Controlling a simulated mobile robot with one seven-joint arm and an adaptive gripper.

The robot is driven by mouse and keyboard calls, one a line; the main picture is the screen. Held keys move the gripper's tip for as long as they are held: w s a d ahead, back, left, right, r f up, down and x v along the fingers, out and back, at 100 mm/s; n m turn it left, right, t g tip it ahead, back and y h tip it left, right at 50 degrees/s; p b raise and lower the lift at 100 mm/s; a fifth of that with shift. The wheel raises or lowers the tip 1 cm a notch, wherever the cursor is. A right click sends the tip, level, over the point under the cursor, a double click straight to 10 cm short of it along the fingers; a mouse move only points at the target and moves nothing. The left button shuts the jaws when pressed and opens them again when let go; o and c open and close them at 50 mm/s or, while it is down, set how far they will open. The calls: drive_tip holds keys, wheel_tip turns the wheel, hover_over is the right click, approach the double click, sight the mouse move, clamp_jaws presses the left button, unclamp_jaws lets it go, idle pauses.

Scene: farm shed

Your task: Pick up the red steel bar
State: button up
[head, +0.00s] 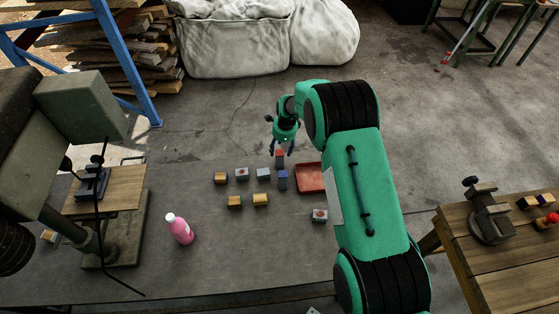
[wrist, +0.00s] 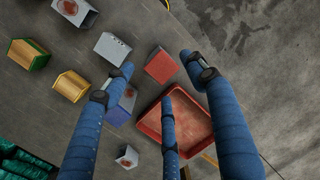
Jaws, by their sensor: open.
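A small red block, which looks like the red steel bar (head: 279,159), stands on the dark table near its far edge. In the wrist view the red bar (wrist: 161,65) lies between the upper fingertips, with its top face showing. My gripper (head: 281,149) is above it, with its fingers pointing down. In the wrist view my gripper (wrist: 160,77) has its three blue fingers spread and nothing held. I cannot tell the exact height left between the fingertips and the bar.
A shallow red tray (head: 299,178) lies just right of a blue block (head: 283,181). Several grey and yellow-brown blocks (head: 263,174) stand to the left. A marked grey block (head: 320,215) is nearer. A pink bottle (head: 181,230) and drill press (head: 85,107) are farther left.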

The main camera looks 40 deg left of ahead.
sight(280, 153)
drive_tip(key=shift+w+a+f, duration=0.1)
drive_tip(key=shift+a+f, duration=0.1)
drive_tip(key=shift+f, duration=1.05)
drive_tip(key=shift+a+f, duration=0.2)
drive_tip(key=shift+f, duration=1)
clamp_jaws()
